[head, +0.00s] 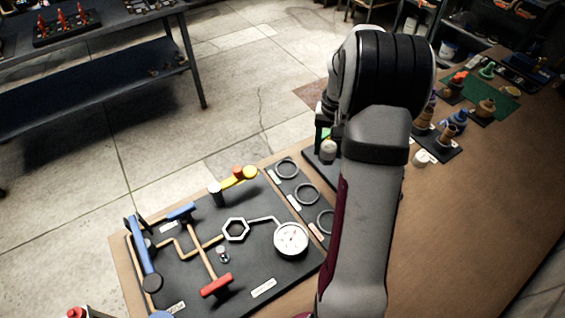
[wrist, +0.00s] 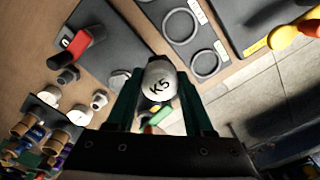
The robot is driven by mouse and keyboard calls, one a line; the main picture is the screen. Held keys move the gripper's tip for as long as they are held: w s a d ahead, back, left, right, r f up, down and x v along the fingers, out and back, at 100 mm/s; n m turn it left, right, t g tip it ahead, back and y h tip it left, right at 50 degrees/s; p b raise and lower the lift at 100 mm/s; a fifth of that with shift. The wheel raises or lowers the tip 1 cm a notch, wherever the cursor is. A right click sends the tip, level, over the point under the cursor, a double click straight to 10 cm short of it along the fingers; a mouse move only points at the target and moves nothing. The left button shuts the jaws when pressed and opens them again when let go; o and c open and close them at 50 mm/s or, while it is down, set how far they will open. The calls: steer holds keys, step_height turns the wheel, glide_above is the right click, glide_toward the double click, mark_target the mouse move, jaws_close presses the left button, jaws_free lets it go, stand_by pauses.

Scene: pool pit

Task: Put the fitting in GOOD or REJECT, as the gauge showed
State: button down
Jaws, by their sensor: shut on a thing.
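My gripper (wrist: 160,88) is shut on a white, rounded fitting (wrist: 158,78) marked "K5", seen between two green fingers in the wrist view. In the head view the gripper (head: 326,134) is partly hidden by my arm, with the pale fitting (head: 328,151) below it, near a dark board. The round white gauge (head: 291,238) sits on the black pipe board (head: 190,278); its reading is too small to tell. I cannot make out which places are GOOD and REJECT.
Several grey rings (head: 286,168) line a dark labelled strip beside the gauge. Blue, red and yellow handles (head: 216,285) stand up from the pipe board. Several coloured fittings (head: 460,118) stand on dark trays at the right. The wooden table (head: 475,195) is bare at right.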

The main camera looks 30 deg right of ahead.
steer(key=w+a+f, duration=0.2)
steer(key=w, duration=0.1)
steer(key=w+a+f, duration=0.1)
steer(key=w+f, duration=0.1)
steer(key=w, duration=0.1)
steer(key=w+a+f, duration=0.2)
steer(key=w, duration=0.1)
steer(key=shift+a+f, duration=0.25)
steer(key=shift+a, duration=0.05)
step_height(320, 180, down, 4)
steer(key=shift+w+a+f, duration=0.1)
steer(key=shift+f, duration=0.1)
steer(key=shift+c, duration=1.4)
jaws_free()
